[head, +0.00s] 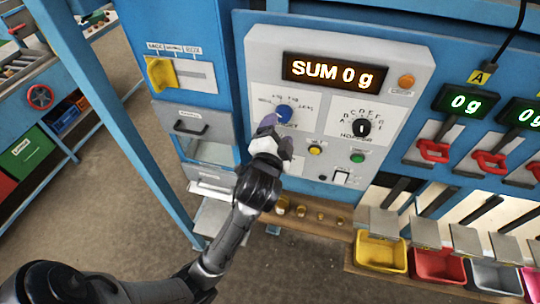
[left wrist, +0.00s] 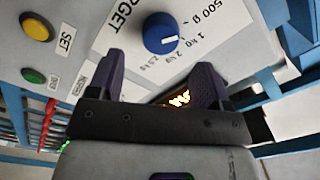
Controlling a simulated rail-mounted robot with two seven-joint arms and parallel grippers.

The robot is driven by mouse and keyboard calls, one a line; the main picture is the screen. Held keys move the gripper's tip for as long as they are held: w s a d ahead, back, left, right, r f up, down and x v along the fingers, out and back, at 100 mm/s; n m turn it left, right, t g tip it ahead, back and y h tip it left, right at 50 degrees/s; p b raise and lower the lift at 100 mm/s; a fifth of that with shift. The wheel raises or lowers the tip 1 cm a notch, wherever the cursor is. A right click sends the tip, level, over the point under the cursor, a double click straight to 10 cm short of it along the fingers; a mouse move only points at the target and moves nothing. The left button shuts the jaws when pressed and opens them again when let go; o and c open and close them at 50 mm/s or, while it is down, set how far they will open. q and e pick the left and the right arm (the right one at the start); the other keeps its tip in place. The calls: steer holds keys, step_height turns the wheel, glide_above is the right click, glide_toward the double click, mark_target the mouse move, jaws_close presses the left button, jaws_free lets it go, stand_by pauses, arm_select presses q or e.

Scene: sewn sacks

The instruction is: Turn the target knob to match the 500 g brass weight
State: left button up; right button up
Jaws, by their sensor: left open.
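The blue target knob (head: 285,113) sits on the light grey panel (head: 390,60), under the display. In the left wrist view the knob (left wrist: 160,33) has a small white mark toward its right side; labels 500 g, 1 kg and others curve around it. I cannot tell exactly which label the mark meets. My left gripper (head: 272,128) is at the panel, just by the knob; its dark fingers (left wrist: 159,78) are spread apart with the knob beyond their tips, not gripped. Several brass weights (head: 300,210) stand on the wooden ledge; which is 500 g is unclear. My right gripper is not in view.
The display (head: 334,73) reads SUM 0 g. A black monitor knob (head: 362,127), a yellow button (head: 315,150) and a green button (head: 357,158) are close by. Red levers (head: 433,151) and coloured bins (head: 380,252) stand to the right. A yellow selector (head: 160,74) is at left.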

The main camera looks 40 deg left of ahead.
arm_select(q)
steer(key=b+v, duration=0.1)
steer(key=v, duration=0.7)
steer(key=shift+s+d, duration=0.2)
steer(key=shift+s, duration=0.15)
